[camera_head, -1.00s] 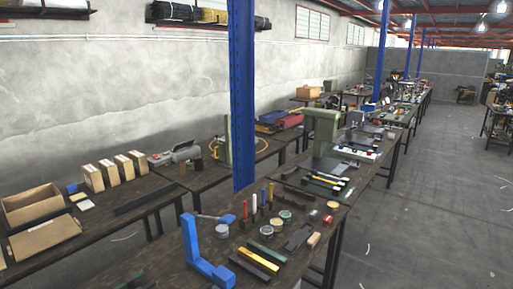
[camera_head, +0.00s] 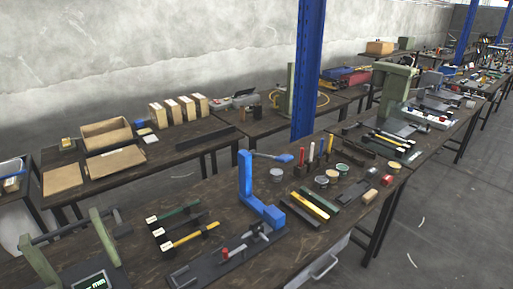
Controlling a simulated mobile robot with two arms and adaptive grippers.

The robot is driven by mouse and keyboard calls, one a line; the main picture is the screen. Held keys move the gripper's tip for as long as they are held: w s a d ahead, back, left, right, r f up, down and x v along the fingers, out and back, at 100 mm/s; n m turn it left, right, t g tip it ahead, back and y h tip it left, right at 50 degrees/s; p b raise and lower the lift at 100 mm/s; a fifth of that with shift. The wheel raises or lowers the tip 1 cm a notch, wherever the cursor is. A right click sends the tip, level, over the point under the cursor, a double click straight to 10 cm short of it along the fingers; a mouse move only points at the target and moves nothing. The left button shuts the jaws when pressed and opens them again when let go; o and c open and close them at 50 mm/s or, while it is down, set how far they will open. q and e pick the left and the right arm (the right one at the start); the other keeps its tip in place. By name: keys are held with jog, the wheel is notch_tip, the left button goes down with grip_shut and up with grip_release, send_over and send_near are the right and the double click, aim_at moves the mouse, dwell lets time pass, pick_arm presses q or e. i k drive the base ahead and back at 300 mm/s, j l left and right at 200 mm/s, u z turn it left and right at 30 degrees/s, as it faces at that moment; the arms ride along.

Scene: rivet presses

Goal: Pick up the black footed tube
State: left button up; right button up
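Several long tubes or bars lie on the near table. A dark bar (camera_head: 187,224) lies between a green bar with dark end feet (camera_head: 178,212) and a yellow bar with dark end feet (camera_head: 190,237), left of the blue press. Another dark bar (camera_head: 352,193) lies right of a second green and yellow pair (camera_head: 314,202). More dark bars (camera_head: 358,145) lie farther back along the table. The frames are too small to tell which dark bar is the black footed tube. Neither of my grippers is in view.
A blue press (camera_head: 246,180) stands on the near table behind a dark fixture (camera_head: 232,257). A green-framed device (camera_head: 103,238) stands at lower left. A blue column (camera_head: 308,70) rises behind the table. Open floor (camera_head: 440,215) lies at right.

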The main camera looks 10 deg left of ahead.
aim_at(159, 235)
jog(key=z, duration=1.75)
jog(key=u, duration=2.85)
jog(key=l, duration=0.55)
jog(key=k+l, duration=0.1)
jog(key=l, duration=0.45)
jog(key=u, duration=0.05)
